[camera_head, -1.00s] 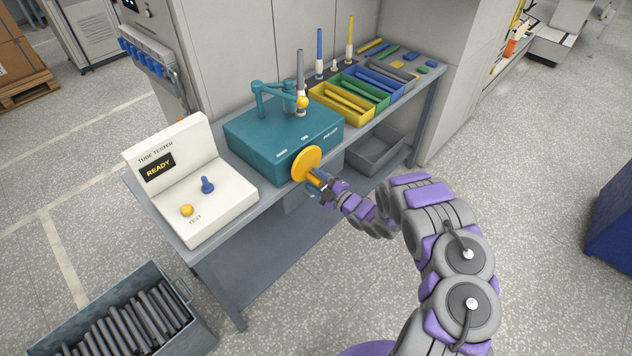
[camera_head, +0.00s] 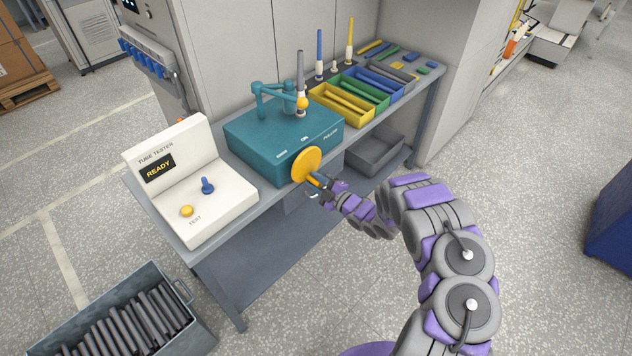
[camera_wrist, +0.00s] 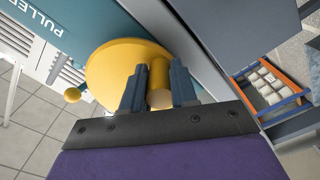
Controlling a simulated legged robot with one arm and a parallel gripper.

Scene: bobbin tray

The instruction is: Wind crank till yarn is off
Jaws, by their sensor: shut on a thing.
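The teal puller box (camera_head: 270,145) stands on the bench with a yellow crank disc (camera_head: 306,164) on its front face. The disc also shows in the wrist view (camera_wrist: 108,72). My gripper (camera_head: 319,186) is at the disc's lower right. In the wrist view its two dark fingers (camera_wrist: 158,90) are shut on the yellow crank handle (camera_wrist: 159,84), one on each side. Any yarn on the tube is too small to make out.
A white tube tester (camera_head: 180,175) reading READY stands left of the box. Yellow, green and blue bins (camera_head: 341,114) with tubes are to the right. A grey bin (camera_head: 372,152) sits below the bench. A metal crate of dark tubes (camera_head: 60,320) stands on the floor.

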